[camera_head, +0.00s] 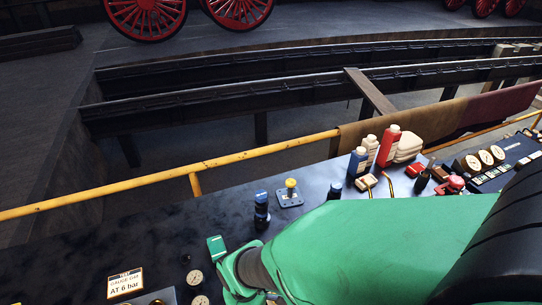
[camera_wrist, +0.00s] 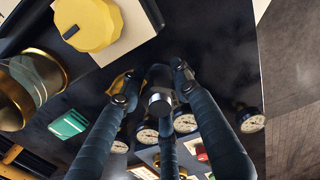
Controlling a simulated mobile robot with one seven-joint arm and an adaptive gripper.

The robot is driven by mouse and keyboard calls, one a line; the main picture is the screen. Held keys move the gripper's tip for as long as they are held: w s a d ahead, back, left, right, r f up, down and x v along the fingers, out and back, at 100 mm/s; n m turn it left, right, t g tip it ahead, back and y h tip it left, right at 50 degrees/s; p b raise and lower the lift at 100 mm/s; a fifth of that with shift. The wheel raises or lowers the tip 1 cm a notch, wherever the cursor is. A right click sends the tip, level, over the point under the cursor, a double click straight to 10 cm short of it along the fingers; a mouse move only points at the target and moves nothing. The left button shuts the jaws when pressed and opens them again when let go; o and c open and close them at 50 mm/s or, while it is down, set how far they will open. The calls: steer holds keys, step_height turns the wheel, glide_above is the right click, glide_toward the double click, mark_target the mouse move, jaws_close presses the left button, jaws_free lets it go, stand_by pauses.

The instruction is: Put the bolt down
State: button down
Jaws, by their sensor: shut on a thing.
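My gripper (camera_wrist: 158,92) shows in the wrist view with its dark, ribbed fingers closed in on a small grey bolt (camera_wrist: 160,104). The bolt shows as a round metal end between the fingertips, and the rest of it is hidden. The dark bench top (camera_wrist: 215,60) lies beyond the fingers, and I cannot tell whether the bolt touches it. In the head view my green arm covers much of the bench's near part, and the bolt is not visible there.
A yellow knob (camera_wrist: 88,22), a brass cylinder (camera_wrist: 14,104) and a green box (camera_wrist: 68,125) are at the left. The bench's left middle is clear.

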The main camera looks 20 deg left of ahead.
steer(key=w+a+p, duration=0.3)
steer(key=w+a, duration=0.3)
steer(key=a, duration=0.2)
steer(key=w+a+n+p, duration=0.1)
steer(key=w+a+p, duration=0.3)
steer(key=w+a, duration=0.2)
steer(key=w+a+n+p, duration=0.1)
steer(key=w+a+p, duration=0.2)
steer(key=w+a, duration=0.3)
steer(key=shift+a+r+p, duration=0.15)
steer(key=shift+a+r, duration=0.05)
steer(key=shift+a, duration=0.8)
steer(key=shift+a+r+p, duration=0.15)
steer(key=shift+a, duration=0.8)
steer(key=shift+w+a+f, duration=0.35)
steer(key=shift+w+a, duration=0.15)
steer(key=shift+a, duration=0.05)
steer(key=shift+w+a, duration=0.1)
steer(key=shift+a, duration=0.05)
steer(key=shift+w+a+f+p, duration=0.25)
steer(key=shift+w+a, duration=1.25)
steer(key=shift+a, duration=0.65)
steer(key=shift+w+a+f+p, duration=0.25)
steer(key=shift+w+a, duration=1.2)
steer(key=shift+a, duration=0.7)
steer(key=shift+w+a+f+p, duration=0.25)
steer(key=shift+w+a, duration=1.25)
steer(key=shift+a, duration=0.65)
steer(key=shift+f, duration=1.75)
